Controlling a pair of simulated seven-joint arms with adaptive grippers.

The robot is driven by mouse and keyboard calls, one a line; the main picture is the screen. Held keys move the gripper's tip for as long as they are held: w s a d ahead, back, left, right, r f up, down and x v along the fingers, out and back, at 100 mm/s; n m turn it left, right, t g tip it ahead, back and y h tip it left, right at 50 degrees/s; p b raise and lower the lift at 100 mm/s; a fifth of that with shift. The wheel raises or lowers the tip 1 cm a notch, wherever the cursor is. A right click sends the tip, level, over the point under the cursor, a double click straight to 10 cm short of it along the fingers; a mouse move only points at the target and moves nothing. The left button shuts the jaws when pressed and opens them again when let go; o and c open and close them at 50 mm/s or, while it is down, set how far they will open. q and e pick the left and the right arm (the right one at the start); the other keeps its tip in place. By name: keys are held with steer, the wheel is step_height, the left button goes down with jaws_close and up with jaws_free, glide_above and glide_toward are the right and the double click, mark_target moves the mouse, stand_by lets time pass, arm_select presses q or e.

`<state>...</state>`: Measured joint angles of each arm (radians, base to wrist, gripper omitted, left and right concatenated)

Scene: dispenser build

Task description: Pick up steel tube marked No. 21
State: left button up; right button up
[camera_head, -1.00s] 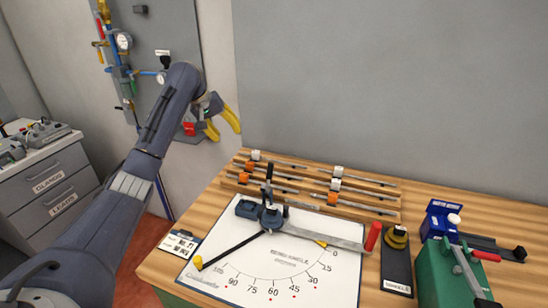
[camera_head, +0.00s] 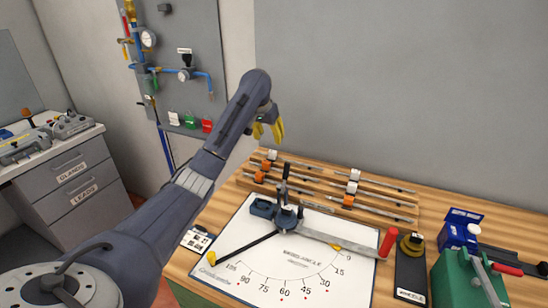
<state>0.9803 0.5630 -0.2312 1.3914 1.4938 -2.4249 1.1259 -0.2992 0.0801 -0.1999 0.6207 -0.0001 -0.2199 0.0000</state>
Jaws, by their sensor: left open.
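Several thin steel tubes with white or orange tags lie across a wooden rack (camera_head: 398,206) at the back of the bench. No number on the tags is legible, so I cannot tell which tube is No. 21. At the rack's left end are a white tag (camera_head: 271,155) and an orange tag (camera_head: 259,177); more white and orange tags sit towards its right. My left gripper (camera_head: 268,133) has yellow fingers that point down, open and empty, above the rack's back left end and apart from the tubes. My right gripper is out of view.
A black plate with a knob (camera_head: 410,242), a blue box (camera_head: 460,229) and a green machine (camera_head: 462,283) stand at the right. A grey wall rises behind.

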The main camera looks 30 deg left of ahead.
mark_target(272, 151)
arm_select(q)
steer(key=shift+x, duration=2)
steer(key=shift+s+x, duration=0.1)
steer(key=shift+x, duration=1.2)
steer(key=shift+s+x, duration=0.15)
steer(key=shift+x, duration=1.2)
steer(key=shift+f, duration=0.1)
steer(key=shift+c, duration=0.2)
jaws_close()
